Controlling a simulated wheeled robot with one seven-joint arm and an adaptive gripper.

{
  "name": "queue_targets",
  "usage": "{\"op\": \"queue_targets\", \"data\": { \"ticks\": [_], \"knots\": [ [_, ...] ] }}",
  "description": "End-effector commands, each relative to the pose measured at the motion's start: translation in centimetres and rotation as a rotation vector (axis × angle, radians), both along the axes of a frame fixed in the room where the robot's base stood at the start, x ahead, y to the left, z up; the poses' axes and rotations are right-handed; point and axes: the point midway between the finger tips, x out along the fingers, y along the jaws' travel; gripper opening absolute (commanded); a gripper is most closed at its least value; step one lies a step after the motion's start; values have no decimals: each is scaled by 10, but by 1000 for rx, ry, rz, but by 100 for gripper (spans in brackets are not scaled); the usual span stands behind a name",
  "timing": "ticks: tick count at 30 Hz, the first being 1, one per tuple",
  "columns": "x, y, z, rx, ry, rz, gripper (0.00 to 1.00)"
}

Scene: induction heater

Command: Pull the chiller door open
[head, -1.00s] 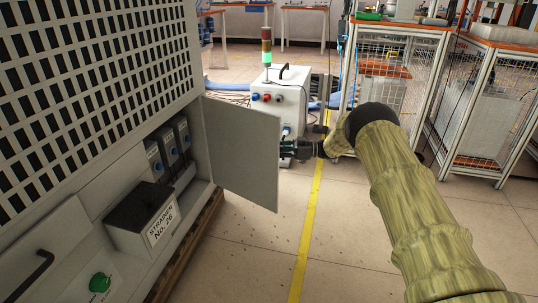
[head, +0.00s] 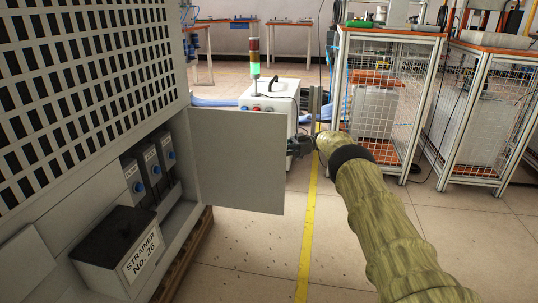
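The chiller (head: 90,70) is the large grey cabinet with a slotted grille on the left. Its door (head: 235,160) is a flat grey panel standing swung out from the cabinet, hinged near the opening's far side.
A white box with a signal tower (head: 270,95) stands behind the door. Wire-mesh frames with orange tops (head: 385,100) stand at the back right. A yellow floor line (head: 308,220) runs past the door. The floor in front is clear.

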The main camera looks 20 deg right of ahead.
Motion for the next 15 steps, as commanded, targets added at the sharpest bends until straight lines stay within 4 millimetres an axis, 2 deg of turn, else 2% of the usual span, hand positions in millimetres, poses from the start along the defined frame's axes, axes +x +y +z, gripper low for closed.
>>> {"op": "queue_targets", "data": {
  "ticks": [15],
  "knots": [
    [-1,-4,0,0,0,2,0]
  ]
}}
